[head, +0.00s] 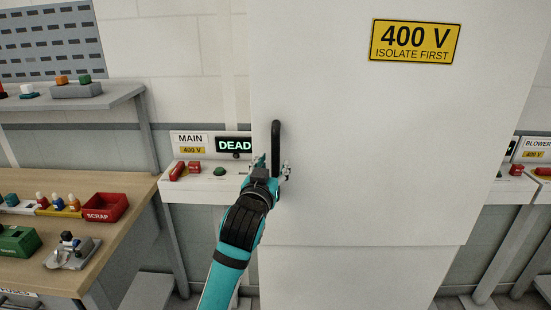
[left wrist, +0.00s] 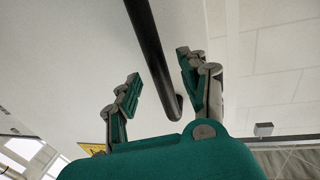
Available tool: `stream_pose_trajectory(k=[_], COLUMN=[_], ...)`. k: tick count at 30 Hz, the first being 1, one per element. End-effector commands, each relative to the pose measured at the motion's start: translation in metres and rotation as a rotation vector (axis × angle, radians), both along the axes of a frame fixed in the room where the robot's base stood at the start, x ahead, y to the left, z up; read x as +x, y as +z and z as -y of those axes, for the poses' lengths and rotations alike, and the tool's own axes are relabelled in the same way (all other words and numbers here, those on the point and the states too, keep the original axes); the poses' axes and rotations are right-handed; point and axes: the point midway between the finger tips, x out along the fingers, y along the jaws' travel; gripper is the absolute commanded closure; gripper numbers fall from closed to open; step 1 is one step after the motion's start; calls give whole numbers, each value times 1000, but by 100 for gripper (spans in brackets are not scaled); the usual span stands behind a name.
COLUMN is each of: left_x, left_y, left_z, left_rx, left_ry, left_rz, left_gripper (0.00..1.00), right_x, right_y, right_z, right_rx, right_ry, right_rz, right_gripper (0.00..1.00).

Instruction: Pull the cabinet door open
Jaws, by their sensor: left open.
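The white cabinet door (head: 370,150) fills the middle of the head view and looks shut. Its black upright bar handle (head: 276,140) is near the door's left edge. My left gripper (head: 272,168) is at the lower part of the handle, with its fingers open. In the left wrist view the handle (left wrist: 150,40) runs between the two spread fingers of the left gripper (left wrist: 160,66), with a gap visible on each side. The lower end of the handle shows near the palm. My right gripper is in neither view.
A yellow "400 V isolate first" sign (head: 415,41) is on the door. Left of the door, a panel reads "MAIN" and "DEAD" (head: 234,145). A wooden bench (head: 120,205) with a red scrap bin (head: 104,207) stands at left, below a grey shelf (head: 75,102).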

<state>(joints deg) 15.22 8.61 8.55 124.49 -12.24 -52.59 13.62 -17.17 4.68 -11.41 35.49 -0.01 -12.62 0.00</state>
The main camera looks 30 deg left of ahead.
Motion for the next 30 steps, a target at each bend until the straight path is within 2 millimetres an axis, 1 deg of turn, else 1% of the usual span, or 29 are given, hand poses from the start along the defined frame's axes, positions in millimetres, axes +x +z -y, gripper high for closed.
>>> stream_pose_trajectory(k=[1, 3, 6, 10, 17, 20, 27, 30], left_x=[8, 16, 24, 28, 28, 28, 28, 28], left_y=[2, 2, 1, 0, -1, -1, -1, -1], left_z=[-3, -6, -9, -10, -10, -10, -10, -10], left_rx=[1, 1, 1, 0, 0, 0, 0, 0], left_ry=[1, 1, 0, 0, 0, 0, 0, 0], left_rz=[-1, -1, 0, 0, 0, 0, 0, 0], left_gripper=[56, 56, 56, 56, 56, 68, 99, 100], right_x=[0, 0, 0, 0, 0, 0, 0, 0], right_y=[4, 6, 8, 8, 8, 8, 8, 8], right_z=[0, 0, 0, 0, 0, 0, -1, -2], right_rx=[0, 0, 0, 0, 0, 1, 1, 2], right_ry=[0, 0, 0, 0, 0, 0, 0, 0], right_rz=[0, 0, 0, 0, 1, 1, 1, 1], right_gripper=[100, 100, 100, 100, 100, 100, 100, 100])
